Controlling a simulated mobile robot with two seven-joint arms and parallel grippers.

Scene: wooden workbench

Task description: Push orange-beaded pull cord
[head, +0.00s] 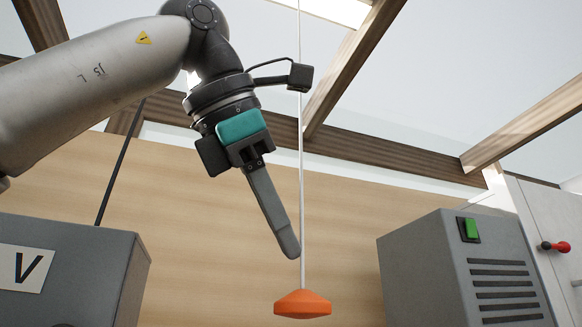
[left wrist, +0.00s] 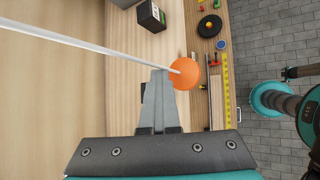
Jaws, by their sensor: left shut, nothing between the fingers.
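The pull cord (head: 301,180) is a thin pale line hanging straight down, with an orange bead (head: 302,304) at its lower end. My left gripper (head: 291,250) comes in from the upper left, shut and empty, its fingertips beside the cord just above the bead. Whether they touch the cord I cannot tell. In the left wrist view, the closed fingers (left wrist: 160,80) point toward the orange bead (left wrist: 184,73), and the cord (left wrist: 90,46) runs from it to the upper left. My right gripper is not in view.
A grey box with a V label (head: 75,265) stands at left. A grey vented cabinet with a green switch (head: 470,265) stands at right, with a red knob (head: 563,247) beyond it. The left wrist view shows the workbench with a yellow ruler (left wrist: 227,90) and a dark box (left wrist: 151,16).

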